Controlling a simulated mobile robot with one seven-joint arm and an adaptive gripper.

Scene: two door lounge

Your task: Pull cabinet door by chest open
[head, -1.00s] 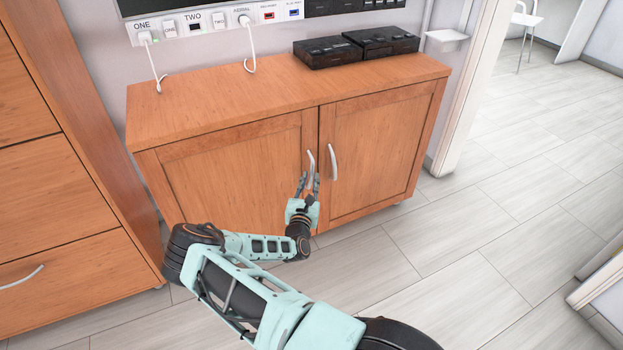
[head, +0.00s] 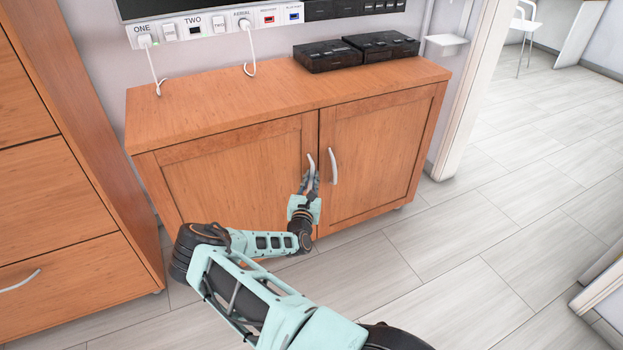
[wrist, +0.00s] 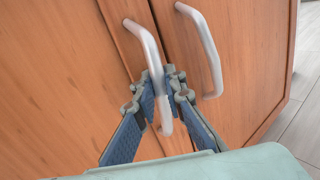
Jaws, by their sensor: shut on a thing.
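The wooden cabinet has two doors, both shut. The left door (head: 235,180), on the side of the chest of drawers, has a curved silver handle (head: 311,162) near the middle seam. My gripper (head: 311,181) is shut on the lower part of this handle. In the wrist view my gripper (wrist: 161,95) has one finger on each side of the left door's handle (wrist: 150,50). The right door (head: 375,155) has its own handle (head: 333,166), just right of my fingers and apart from them.
A wooden chest of drawers (head: 60,180) stands close on the left. Two black boxes (head: 355,52) lie on the cabinet top (head: 260,95). A white socket panel (head: 215,25) with cords is on the wall. The floor (head: 470,240) in front and right is clear.

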